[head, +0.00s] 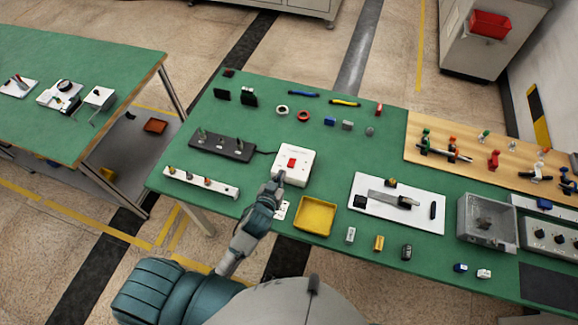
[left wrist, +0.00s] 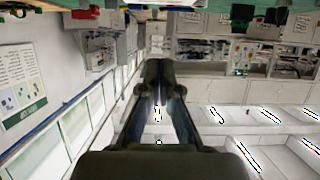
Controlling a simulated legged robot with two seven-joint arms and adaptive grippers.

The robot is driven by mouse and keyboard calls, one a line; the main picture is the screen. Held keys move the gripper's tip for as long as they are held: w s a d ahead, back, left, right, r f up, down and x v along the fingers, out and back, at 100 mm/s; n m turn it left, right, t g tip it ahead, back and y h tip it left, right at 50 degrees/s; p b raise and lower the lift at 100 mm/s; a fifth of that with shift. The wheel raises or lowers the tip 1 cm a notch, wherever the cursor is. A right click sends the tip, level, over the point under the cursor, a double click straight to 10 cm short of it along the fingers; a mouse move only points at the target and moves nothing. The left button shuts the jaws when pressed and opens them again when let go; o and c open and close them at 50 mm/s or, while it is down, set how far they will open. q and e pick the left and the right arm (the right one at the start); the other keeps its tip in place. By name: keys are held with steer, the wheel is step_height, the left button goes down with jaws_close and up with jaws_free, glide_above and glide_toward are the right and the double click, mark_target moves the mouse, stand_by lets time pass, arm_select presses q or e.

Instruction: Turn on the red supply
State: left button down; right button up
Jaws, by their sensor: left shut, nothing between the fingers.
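A white square box with a red switch (head: 291,162) sits on the green table, left of its middle. A dark cable runs from its left side to a black strip (head: 222,146). My left gripper (head: 279,177) is shut and empty, with its tips at the near left edge of the white box, close to the red switch. I cannot tell whether the tips touch the box. The gripper also shows shut in the left wrist view (left wrist: 158,72), where the switch cannot be made out. The switch's on or off position is too small to tell. My right gripper is not in view.
A yellow tray (head: 316,231) lies just right of my left gripper. A white strip with several knobs (head: 201,182) lies to the left. A white board with a dark tool (head: 363,208) and a grey open box (head: 468,231) stand to the right. Green surface behind the white box is partly clear.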

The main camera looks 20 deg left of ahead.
arm_select(q)
steer(key=shift+w, duration=0.1)
glide_above(292, 160)
steer(key=s, duration=0.4)
steer(key=f, duration=0.3)
steer(key=shift+w+f, duration=0.2)
steer(key=shift+f, duration=0.1)
steer(key=f, duration=0.2)
steer(key=shift+s+f, duration=0.3)
steer(key=shift+f, duration=0.1)
steer(key=shift+s+f, duration=0.15)
steer(key=shift+f, duration=0.45)
steer(key=shift+f, duration=0.3)
steer(key=shift+s, duration=0.1)
steer(key=shift+r+p, duration=0.8)
steer(key=shift+r, duration=0.05)
